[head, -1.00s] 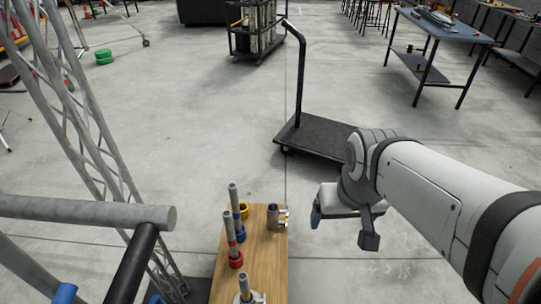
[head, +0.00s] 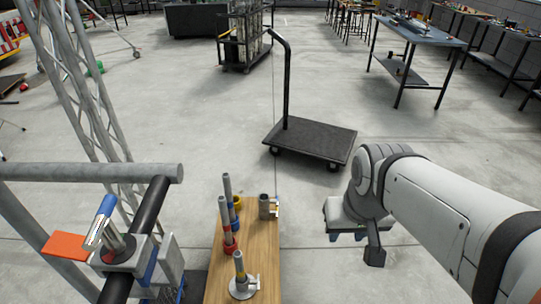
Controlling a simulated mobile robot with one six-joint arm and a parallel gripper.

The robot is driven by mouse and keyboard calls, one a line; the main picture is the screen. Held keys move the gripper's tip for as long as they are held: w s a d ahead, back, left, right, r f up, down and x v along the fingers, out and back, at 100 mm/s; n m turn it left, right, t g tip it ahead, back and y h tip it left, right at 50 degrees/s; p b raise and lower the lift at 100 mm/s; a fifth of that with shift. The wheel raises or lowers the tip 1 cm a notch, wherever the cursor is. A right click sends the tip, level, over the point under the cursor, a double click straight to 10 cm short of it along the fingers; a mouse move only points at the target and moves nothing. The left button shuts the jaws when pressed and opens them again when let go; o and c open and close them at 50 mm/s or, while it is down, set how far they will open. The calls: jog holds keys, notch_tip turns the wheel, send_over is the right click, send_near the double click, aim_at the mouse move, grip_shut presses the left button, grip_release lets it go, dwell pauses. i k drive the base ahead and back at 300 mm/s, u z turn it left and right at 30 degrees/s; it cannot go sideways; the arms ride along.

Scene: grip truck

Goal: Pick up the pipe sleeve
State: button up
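A short grey metal cylinder with a small clamp-like side piece (head: 265,207) stands upright near the far right edge of a narrow wooden bench (head: 262,262). It looks like the pipe sleeve, but I cannot be sure. Next to it stand upright grey pipes, one with a red collar (head: 230,246), and blue and yellow (head: 238,202) rings. A pipe piece on a round white flange (head: 243,285) is at the near end. My gripper (head: 354,246) points down to the right of the bench, apart from everything. Its fingers look spread with nothing between them.
A black flat cart (head: 312,138) stands beyond the bench. A grey rail (head: 90,172), a black bar and a clamp with an orange plate (head: 66,246) fill the lower left, beside a lattice truss (head: 85,90). The floor between is open.

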aim_at(264, 198)
jog(key=z, duration=1.55)
jog(key=i, duration=2.35)
jog(key=u, duration=1.9)
jog(key=k, duration=0.05)
jog(key=u, duration=1.95)
jog(key=i, duration=1)
